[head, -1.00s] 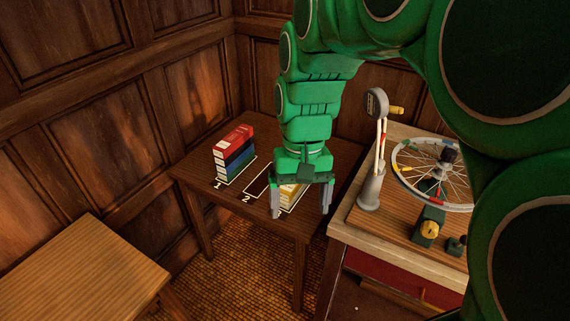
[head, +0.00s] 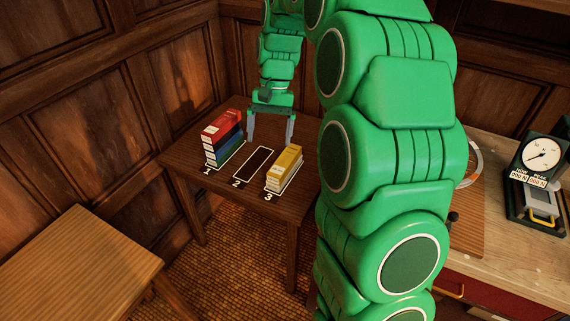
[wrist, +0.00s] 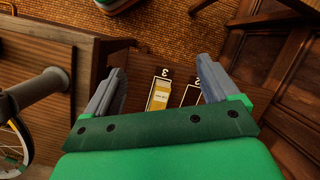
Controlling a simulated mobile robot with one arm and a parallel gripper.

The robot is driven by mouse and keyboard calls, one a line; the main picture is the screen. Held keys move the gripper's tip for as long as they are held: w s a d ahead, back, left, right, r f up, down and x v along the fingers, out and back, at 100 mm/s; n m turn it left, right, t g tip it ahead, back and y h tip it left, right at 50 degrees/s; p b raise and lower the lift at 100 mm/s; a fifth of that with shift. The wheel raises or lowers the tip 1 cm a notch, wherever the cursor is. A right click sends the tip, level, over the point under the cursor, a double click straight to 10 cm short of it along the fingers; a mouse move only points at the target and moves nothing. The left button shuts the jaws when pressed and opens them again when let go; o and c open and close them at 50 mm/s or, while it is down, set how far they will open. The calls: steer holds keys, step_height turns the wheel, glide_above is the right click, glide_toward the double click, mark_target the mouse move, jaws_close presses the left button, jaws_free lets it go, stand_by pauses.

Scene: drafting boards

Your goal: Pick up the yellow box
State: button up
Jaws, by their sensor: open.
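The yellow box (head: 285,167) stands in the outlined space marked 3 on the small dark wooden table (head: 187,151). It also shows in the wrist view (wrist: 160,95), between the fingers and nearer the left one. My gripper (head: 271,141) is open and empty, behind the yellow box and a little to its left in the head view. The fingers are apart from the box. In the wrist view my gripper (wrist: 160,80) has its two grey fingers spread wide.
A stack of red, blue and green boxes (head: 223,138) stands in space 1. Space 2 (head: 254,164) is empty. A light wooden table (head: 75,262) is at the lower left. A workbench (head: 520,260) with a dial gauge (head: 542,154) is at the right.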

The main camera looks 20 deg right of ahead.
steer(key=w+d+f+m, duration=0.3)
steer(key=w+d+f, duration=0.2)
steer(key=w+f, duration=0.65)
steer(key=m+y, duration=0.1)
steer(key=m, duration=0.1)
glide_above(285, 159)
steer(key=w+d, duration=0.2)
steer(key=shift+g, duration=0.3)
steer(key=f, duration=0.9)
steer(key=shift+s+a+f, duration=0.25)
steer(key=shift+d+f, duration=0.2)
steer(key=shift+f, duration=0.4)
steer(key=shift+w+x, duration=0.15)
steer(key=shift+x, duration=1.7)
steer(key=shift+w+x, duration=0.1)
steer(key=shift+x, duration=1.7)
steer(key=shift+f, duration=0.1)
steer(key=shift+c, duration=0.3)
steer(key=c, duration=1.2)
steer(key=shift+o, duration=0.2)
